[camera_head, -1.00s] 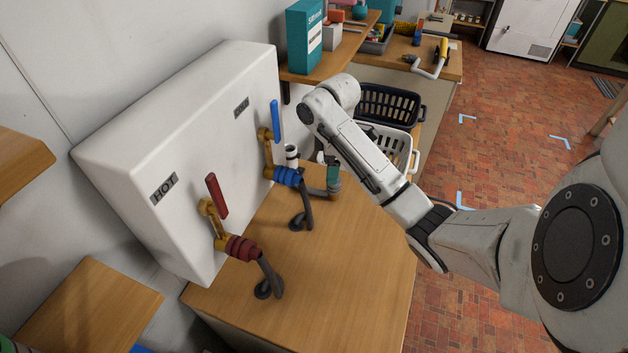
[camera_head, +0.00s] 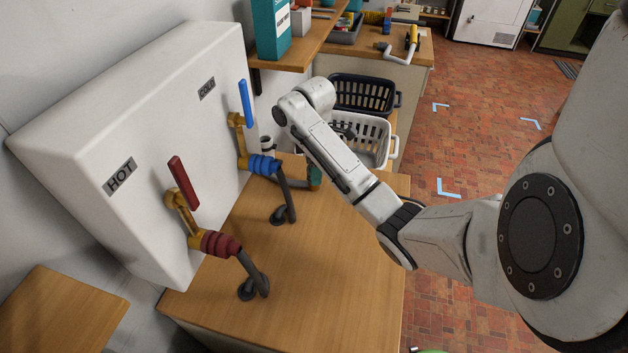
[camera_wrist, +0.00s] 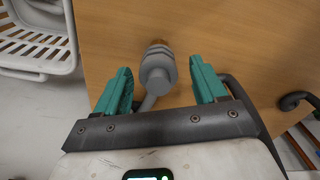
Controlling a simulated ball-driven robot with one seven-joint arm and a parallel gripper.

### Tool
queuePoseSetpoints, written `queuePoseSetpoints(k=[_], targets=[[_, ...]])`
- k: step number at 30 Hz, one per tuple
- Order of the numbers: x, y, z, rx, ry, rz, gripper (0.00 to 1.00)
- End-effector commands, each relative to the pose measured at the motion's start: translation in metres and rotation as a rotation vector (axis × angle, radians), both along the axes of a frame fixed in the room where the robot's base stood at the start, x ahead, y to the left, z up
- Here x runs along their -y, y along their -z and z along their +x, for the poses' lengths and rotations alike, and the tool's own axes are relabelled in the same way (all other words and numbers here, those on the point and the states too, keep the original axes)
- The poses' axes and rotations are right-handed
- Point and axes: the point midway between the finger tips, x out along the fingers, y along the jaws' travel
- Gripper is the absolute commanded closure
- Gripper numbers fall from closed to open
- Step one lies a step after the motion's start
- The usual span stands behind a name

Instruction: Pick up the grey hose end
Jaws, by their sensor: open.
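The grey hose end (camera_wrist: 158,70) shows in the wrist view as a ribbed grey fitting with a brownish tip, above the wooden counter. Its grey hose curves down toward my gripper's body. My gripper (camera_wrist: 161,82) is open, with one teal finger on each side of the hose end. Gaps show between the fingers and the fitting, so nothing is clamped. In the head view my arm hides most of the gripper; only a teal piece of it (camera_head: 314,177) shows beside the forearm, near the blue tap fitting. I cannot make out the hose end clearly there.
A white tank (camera_head: 130,140) stands left, with a red-lever hot tap (camera_head: 183,183) and a blue-lever cold tap (camera_head: 245,103). Their hoses enter the counter (camera_head: 340,270), whose front is clear. Baskets (camera_head: 362,95) stand behind my arm, below a shelf (camera_head: 315,45).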

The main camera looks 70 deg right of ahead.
Motion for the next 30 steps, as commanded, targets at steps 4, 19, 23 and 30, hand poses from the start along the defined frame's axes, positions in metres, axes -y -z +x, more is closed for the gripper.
queuePoseSetpoints(k=[4, 19, 23, 30], targets=[[0.003, 0.027, -0.001, 0.0, 0.0, 0.001, 0.29], [0.002, 0.04, -0.001, 0.0, -0.001, 0.0, 0.39], [0.002, 0.04, -0.001, 0.0, 0.0, 0.0, 0.52], [0.002, 0.04, -0.001, 0.0, 0.0, 0.0, 0.75]])
